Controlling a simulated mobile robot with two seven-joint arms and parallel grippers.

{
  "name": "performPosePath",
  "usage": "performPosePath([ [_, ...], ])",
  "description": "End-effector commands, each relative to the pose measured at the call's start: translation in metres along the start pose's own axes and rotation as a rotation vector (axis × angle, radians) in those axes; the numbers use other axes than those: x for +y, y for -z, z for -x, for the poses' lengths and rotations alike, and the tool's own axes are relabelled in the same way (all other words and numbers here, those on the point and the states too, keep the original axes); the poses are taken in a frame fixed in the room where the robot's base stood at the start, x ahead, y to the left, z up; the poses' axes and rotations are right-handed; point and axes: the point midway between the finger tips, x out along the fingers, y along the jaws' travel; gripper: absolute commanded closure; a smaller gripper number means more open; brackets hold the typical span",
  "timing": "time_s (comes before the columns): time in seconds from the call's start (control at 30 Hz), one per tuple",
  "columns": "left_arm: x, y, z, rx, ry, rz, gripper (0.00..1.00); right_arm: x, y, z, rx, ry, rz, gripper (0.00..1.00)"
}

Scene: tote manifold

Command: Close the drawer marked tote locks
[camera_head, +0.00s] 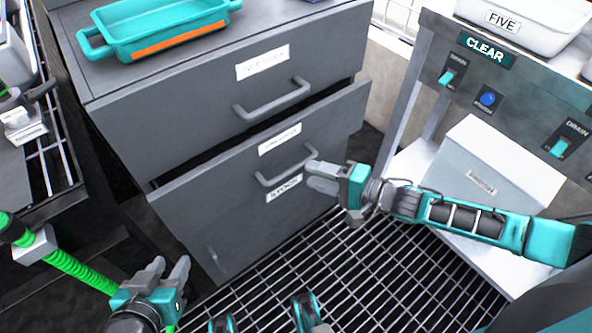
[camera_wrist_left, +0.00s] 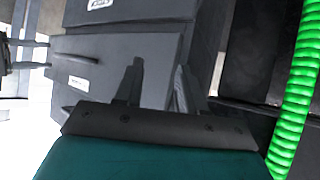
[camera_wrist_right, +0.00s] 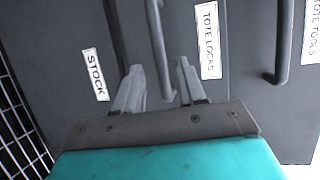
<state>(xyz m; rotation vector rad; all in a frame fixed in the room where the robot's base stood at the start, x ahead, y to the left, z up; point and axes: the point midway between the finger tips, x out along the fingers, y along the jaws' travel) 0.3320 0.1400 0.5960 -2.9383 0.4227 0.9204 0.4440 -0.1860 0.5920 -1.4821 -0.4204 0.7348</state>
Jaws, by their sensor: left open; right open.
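The drawer marked tote locks (camera_head: 215,180) is the one below the top drawer of the grey cabinet. It stands out a little, with a dark gap above its front. Its handle (camera_head: 287,168) is a grey bar below the white label, which reads TOTE LOCKS in the right wrist view (camera_wrist_right: 208,40). My right gripper (camera_head: 312,178) is open at the right end of this handle. In the right wrist view the handle bar (camera_wrist_right: 160,45) runs down between the fingertips; contact cannot be told. My left gripper (camera_head: 172,268) is open and empty, low and left of the cabinet front.
A STOCK label (camera_head: 283,188) sits below the handle. The top drawer (camera_head: 225,95), labelled TOTE TOOLS, looks shut. A teal tray (camera_head: 165,30) rests on the cabinet. A bench with a CLEAR panel (camera_head: 485,48) stands right. A green hose (camera_head: 80,270) passes near my left gripper. Grating covers the floor.

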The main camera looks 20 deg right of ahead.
Motion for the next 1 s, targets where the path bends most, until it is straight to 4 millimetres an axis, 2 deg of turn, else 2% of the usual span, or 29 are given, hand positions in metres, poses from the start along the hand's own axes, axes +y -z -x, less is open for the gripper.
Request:
performPosePath([
  [0.03,0.001,-0.003,-0.003,0.002,-0.004,0.000,0.60,0.001,0.000,-0.013,-0.001,0.006,0.001,0.60],
  [0.1,0.003,-0.003,-0.004,0.005,-0.008,-0.001,0.60,0.002,0.000,-0.026,0.000,0.004,0.001,0.60],
  [0.3,0.006,-0.004,-0.006,0.005,-0.019,-0.002,0.60,0.001,0.000,-0.051,0.000,0.002,-0.001,0.60],
  [0.47,0.007,-0.001,-0.006,0.011,-0.020,-0.002,0.60,0.000,0.000,-0.059,0.000,0.000,0.000,0.60],
  [0.7,0.007,0.003,-0.006,0.018,-0.019,0.000,0.60,0.000,0.000,-0.059,0.000,-0.001,0.000,0.60],
  [0.77,0.006,0.003,-0.006,0.018,-0.019,0.000,0.60,0.000,0.000,-0.059,0.000,-0.001,0.000,0.64],
  [1.0,0.005,0.002,-0.007,0.016,-0.016,0.001,0.60,0.000,0.000,-0.059,0.000,0.000,0.000,0.87],
])
